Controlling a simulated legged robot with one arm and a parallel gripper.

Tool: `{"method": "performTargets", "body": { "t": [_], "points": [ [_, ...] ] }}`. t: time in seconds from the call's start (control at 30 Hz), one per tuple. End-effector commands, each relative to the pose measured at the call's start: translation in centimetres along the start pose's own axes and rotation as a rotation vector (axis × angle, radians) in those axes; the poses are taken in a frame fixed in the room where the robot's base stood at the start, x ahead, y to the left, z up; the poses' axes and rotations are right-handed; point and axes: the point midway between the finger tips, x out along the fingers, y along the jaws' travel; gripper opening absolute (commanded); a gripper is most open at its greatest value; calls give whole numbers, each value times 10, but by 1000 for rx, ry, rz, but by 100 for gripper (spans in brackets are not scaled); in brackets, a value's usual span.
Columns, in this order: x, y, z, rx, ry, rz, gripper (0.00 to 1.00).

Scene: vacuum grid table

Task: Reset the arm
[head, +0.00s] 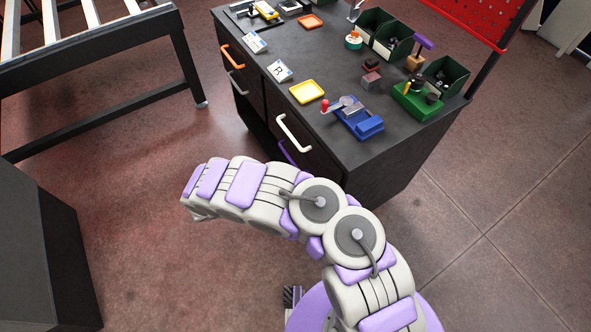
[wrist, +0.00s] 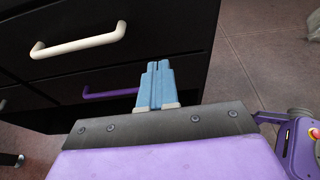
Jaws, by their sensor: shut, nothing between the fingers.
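My arm shows in the head view, bent over to the left in front of the dark workbench (head: 390,150). Its end points left and down, and the fingers are barely visible there. In the wrist view my gripper (wrist: 158,66) shows two blue fingers side by side, shut with nothing between them. Behind the fingers is the bench's drawer front, with a white handle (wrist: 80,43) at upper left and a purple handle (wrist: 105,94) lower down. The fingertips appear apart from both handles, though the exact gap is hard to tell.
On the bench stand a yellow tray (head: 307,91), a blue vise-like device (head: 361,122), a green holder (head: 418,101) and green bins (head: 445,75). A slatted frame table (head: 90,85) is at upper left. A dark box (head: 40,250) stands at left. Open floor lies between.

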Motion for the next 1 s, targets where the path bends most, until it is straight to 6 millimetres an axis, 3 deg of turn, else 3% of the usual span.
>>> {"method": "performTargets", "body": {
  "t": [0.3, 0.57, 0.67, 0.73, 1.0],
  "points": [
    [-27, 2, -1, -1, -3, 0, 0],
    [-27, 3, 1, 4, -7, -7, 0],
    [-16, 1, 21, 37, -17, -40, 0],
    [-3, -2, 45, 80, -27, -79, 0],
    [47, -37, 161, 319, -59, -300, 0]
  ]
}}
